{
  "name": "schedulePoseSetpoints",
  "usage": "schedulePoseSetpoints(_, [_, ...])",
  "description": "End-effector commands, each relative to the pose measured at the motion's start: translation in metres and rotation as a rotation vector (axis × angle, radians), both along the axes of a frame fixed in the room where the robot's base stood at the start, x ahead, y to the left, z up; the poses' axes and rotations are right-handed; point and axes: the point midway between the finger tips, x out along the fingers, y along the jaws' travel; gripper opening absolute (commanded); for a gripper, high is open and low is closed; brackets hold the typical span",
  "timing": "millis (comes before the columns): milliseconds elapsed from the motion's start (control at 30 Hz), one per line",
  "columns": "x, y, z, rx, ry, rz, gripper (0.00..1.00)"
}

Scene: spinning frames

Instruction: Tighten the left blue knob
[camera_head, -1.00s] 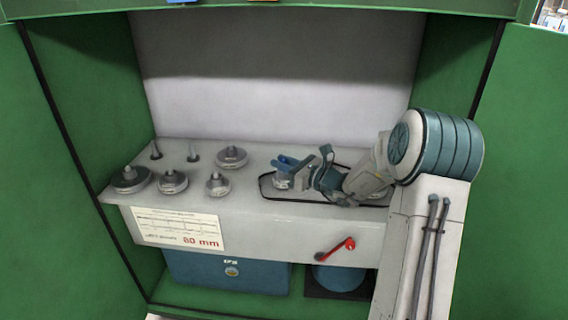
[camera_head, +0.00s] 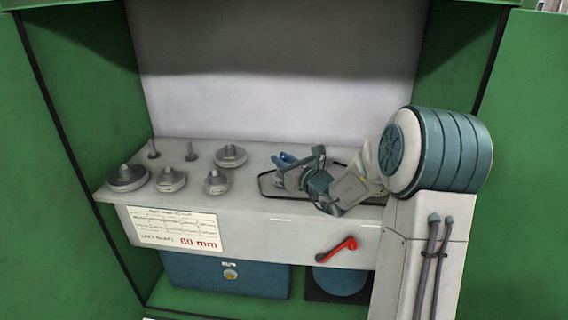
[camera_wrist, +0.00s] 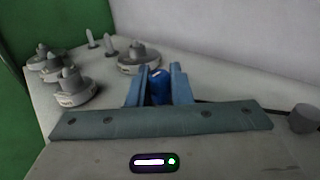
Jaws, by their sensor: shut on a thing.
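A blue knob (camera_wrist: 159,88) shows between the two blue fingers of my gripper (camera_wrist: 159,82) in the wrist view. My gripper is shut on this knob, with a finger on each side. In the head view my gripper (camera_head: 285,166) is at the left end of a dark-outlined plate (camera_head: 268,186) on the shelf. There the knob is mostly hidden by the fingers and wrist. I see no second blue knob clearly; my arm covers the right part of the plate.
Several grey weights with upright stems, such as a round one (camera_head: 128,178), stand on the left of the grey shelf (camera_head: 250,205). Two thin pegs stand behind them. A red handle (camera_head: 338,249) is on the shelf front. Green cabinet walls (camera_head: 75,130) flank the shelf.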

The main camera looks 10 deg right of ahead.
Motion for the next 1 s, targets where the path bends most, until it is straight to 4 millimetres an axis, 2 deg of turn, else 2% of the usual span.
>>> schedulePoseSetpoints(167, [0.000, 0.001, 0.000, 0.000, 0.000, 0.002, 0.00])
schedulePoseSetpoints(200, [0.000, 0.001, 0.000, 0.000, 0.000, 0.002, 0.27])
schedulePoseSetpoints(233, [0.000, 0.001, 0.000, 0.001, 0.000, 0.002, 0.35])
schedulePoseSetpoints(267, [0.000, 0.000, 0.000, 0.001, 0.000, 0.002, 0.38])
schedulePoseSetpoints(533, [-0.001, -0.001, 0.000, 0.000, 0.001, 0.001, 0.38])
schedulePoseSetpoints(667, [-0.009, -0.005, 0.001, 0.000, 0.001, 0.000, 0.38])
schedulePoseSetpoints(767, [-0.024, -0.012, 0.002, 0.000, 0.002, -0.001, 0.38])
schedulePoseSetpoints(1000, [-0.074, -0.037, 0.002, 0.000, 0.002, -0.003, 0.38])
